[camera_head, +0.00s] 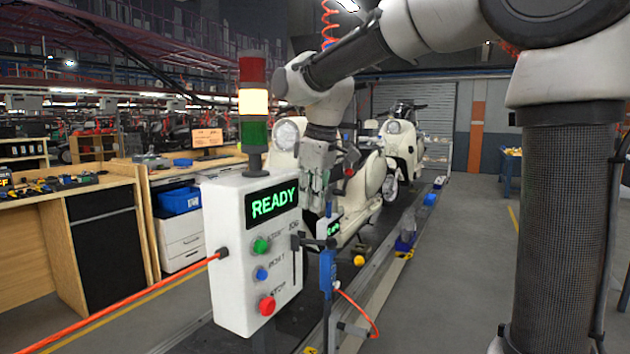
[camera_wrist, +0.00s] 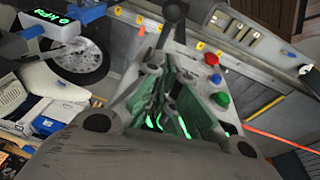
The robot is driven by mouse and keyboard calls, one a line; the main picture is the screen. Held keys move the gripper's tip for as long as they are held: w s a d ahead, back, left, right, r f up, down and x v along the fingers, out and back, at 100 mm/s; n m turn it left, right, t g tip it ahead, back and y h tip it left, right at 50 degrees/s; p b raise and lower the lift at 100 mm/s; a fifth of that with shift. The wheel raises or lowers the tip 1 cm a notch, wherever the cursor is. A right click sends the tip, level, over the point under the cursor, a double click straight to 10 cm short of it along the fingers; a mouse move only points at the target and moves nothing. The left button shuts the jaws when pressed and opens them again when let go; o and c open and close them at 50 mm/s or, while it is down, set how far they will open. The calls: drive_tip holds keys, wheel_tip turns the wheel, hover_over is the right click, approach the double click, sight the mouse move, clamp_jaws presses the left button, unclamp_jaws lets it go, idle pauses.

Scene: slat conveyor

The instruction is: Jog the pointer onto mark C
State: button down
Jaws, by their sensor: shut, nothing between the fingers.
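The white control box (camera_head: 235,270) has a lit green READY display (camera_head: 272,204), green, blue and red buttons, and a black jog lever (camera_head: 297,242) on its right edge. In the wrist view, a black-knobbed lever (camera_wrist: 175,12) rises just beyond my fingers. My gripper (camera_head: 318,190) is shut and empty, hanging above and behind the box's right side; its fingers also show in the wrist view (camera_wrist: 168,98). Small yellow tags (camera_wrist: 200,46) line an edge in the wrist view; their letters are unreadable. I cannot make out the pointer or mark C for certain.
A light tower (camera_head: 253,105) with its middle amber section lit stands on the box. Cream scooters (camera_head: 400,150) stand along the conveyor behind. A blue post (camera_head: 327,272) with an orange hose stands right of the box. The floor at right is open.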

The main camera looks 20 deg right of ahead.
sight(321, 241)
drive_tip(key=shift+s+d+f, duration=0.15)
drive_tip(key=shift+d+f, duration=0.15)
drive_tip(key=shift+f, duration=0.55)
drive_tip(key=shift+s+d+f, duration=0.1)
drive_tip(key=shift+d+f, duration=0.15)
drive_tip(key=shift+f, duration=0.65)
drive_tip(key=shift+s+d+f, duration=0.15)
drive_tip(key=shift+d+f, duration=0.15)
drive_tip(key=shift+f, duration=0.55)
drive_tip(key=shift+s+d+f+t+y, duration=0.55)
drive_tip(key=shift+f+t+y, duration=0.25)
drive_tip(key=shift+t, duration=0.1)
drive_tip(key=shift+s+d+f, duration=0.15)
drive_tip(key=shift+s+f, duration=0.05)
drive_tip(key=shift+f, duration=0.7)
idle(2.2)
drive_tip(key=v, duration=1.3)
drive_tip(key=shift+w+a+r, duration=0.15)
drive_tip(key=shift+a+r, duration=0.1)
